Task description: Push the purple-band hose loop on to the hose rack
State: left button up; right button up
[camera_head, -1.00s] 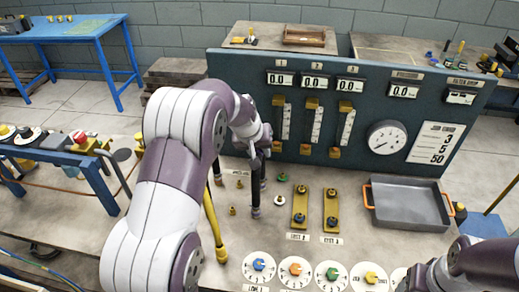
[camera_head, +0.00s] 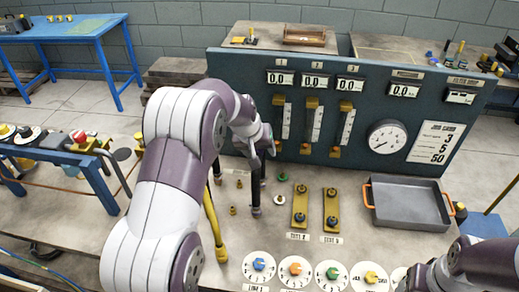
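My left arm comes in from the lower left and bends over the bench. Its gripper (camera_head: 264,150) is over the bench in front of the panel, left of the yellow plates, and partly hidden by my own arm. I cannot tell how far apart its fingers are. Below it, a dark upright piece (camera_head: 256,190) reaches down to the bench; I cannot tell whether it is hose or finger. A yellow hose-like piece (camera_head: 212,222) shows beside my forearm, its lower end near the bench. I can make out no purple band and cannot identify the rack. My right arm shows at the lower right, its gripper out of view.
A dark panel (camera_head: 225,70) with displays and a gauge (camera_head: 388,137) stands behind the bench. Two yellow plates (camera_head: 300,207) (camera_head: 332,209) and a grey tray (camera_head: 408,208) lie to the right. Several dials (camera_head: 258,266) line the front. A blue table (camera_head: 62,28) stands far left.

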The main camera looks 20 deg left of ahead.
pick_arm(q)
jog(key=b+v, duration=0.2)
jog(key=v, duration=1)
jog(key=shift+r, duration=0.3)
jog(key=shift+s, duration=0.1)
